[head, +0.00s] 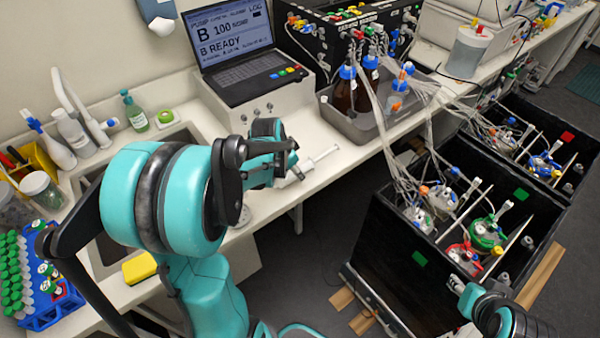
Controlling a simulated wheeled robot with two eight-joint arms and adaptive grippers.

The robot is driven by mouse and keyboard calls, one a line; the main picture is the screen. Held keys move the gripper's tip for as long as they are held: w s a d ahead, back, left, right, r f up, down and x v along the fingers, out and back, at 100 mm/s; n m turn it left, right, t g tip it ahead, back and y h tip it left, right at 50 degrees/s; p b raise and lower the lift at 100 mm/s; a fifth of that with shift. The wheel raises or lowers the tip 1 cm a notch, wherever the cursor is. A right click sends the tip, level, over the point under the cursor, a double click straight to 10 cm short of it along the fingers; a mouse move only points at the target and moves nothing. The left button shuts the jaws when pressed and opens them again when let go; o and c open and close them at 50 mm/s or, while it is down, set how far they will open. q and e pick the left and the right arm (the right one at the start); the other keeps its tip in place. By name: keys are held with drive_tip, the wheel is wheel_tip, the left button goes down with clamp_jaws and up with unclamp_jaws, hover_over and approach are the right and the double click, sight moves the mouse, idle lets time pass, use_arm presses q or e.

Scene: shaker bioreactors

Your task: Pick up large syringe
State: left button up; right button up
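The large syringe (322,156) is a slim white shape at the front edge of the white bench, below the laptop. One end reaches right and the other end is partly hidden by my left gripper. My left gripper (291,162) is at bench height right beside the syringe, over its left part. Its fingers are mostly hidden by its own links, so I cannot tell whether they touch or hold the syringe. My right gripper (462,290) is at the lower right, in front of the black bioreactor box, far from the syringe. Its finger opening is unclear.
A pump unit with a laptop (245,65) stands behind the syringe. A grey metal tray (365,128) with bottles and tubing is to its right. Black bioreactor boxes (385,262) stand on the floor side. A sink, a yellow sponge (140,266) and a blue tube rack (42,312) are left.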

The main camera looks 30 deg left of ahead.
sight(307, 166)
use_arm(q)
drive_tip(key=b+x, duration=0.1)
drive_tip(key=x, duration=0.2)
drive_tip(key=shift+w+f, duration=0.2)
drive_tip(key=shift+f, duration=0.1)
drive_tip(key=shift+s+r, duration=0.1)
drive_tip(key=shift+r, duration=0.05)
clamp_jaws()
